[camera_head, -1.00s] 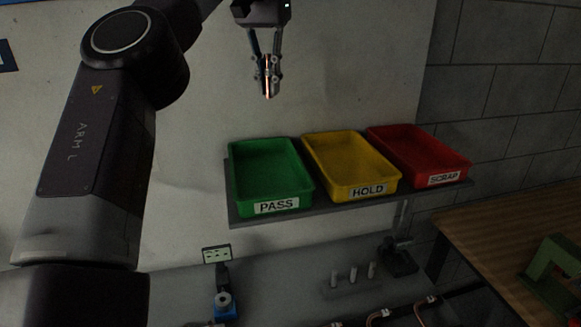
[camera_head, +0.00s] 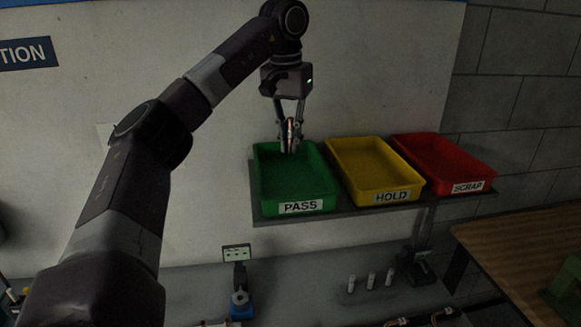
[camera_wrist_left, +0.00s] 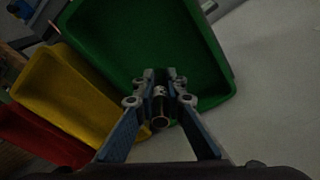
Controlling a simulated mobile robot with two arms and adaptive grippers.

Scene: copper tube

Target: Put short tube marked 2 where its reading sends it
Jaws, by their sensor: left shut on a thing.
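My left gripper (camera_head: 290,146) is shut on a short copper tube (camera_head: 290,128) and holds it upright at the back of the green PASS bin (camera_head: 312,188). In the left wrist view the tube (camera_wrist_left: 160,118) sits between the fingertips (camera_wrist_left: 160,88), with the green bin (camera_wrist_left: 190,45) beyond. A mark shows on the tube there but is too small and dark to read surely. The yellow HOLD bin (camera_head: 375,170) and the red SCRAP bin (camera_head: 445,162) stand to the right of the green one. The visible bin floors look empty. My right gripper is not in view.
The bins stand on a dark shelf (camera_head: 345,211) against the wall. Below it, a small display (camera_head: 237,254) stands by a blue device (camera_head: 241,307). Several short light cylinders (camera_head: 371,280) stand on the bench. A wooden table (camera_head: 520,240) is at the right.

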